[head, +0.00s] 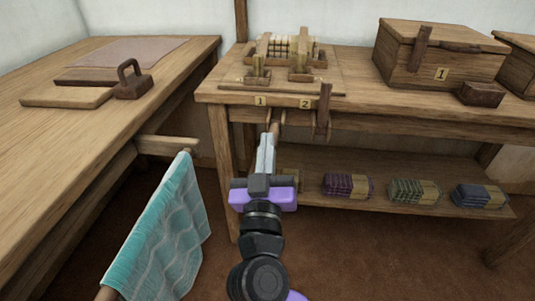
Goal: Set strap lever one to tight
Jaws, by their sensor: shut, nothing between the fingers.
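Two wooden strap levers are mounted at the front edge of the loom bench (405,107), by yellow plates marked 1 (261,100) and 2 (306,103). Lever one (277,127) shows only as a short brown piece below the edge, just beyond my fingertips; its lower part is hidden and its setting is unclear. Lever two (324,106) stands upright, its top above the bench edge. My gripper (266,143) is shut and empty, pointing at the bench front close to lever one. I cannot tell whether it touches the lever.
A teal cloth (163,232) hangs on a wooden bar left of my arm. A side table (70,125) holds boards and a dark iron (132,86). Folded bundles (348,186) lie on the lower shelf. A lidded chest (438,60) stands on the bench at right.

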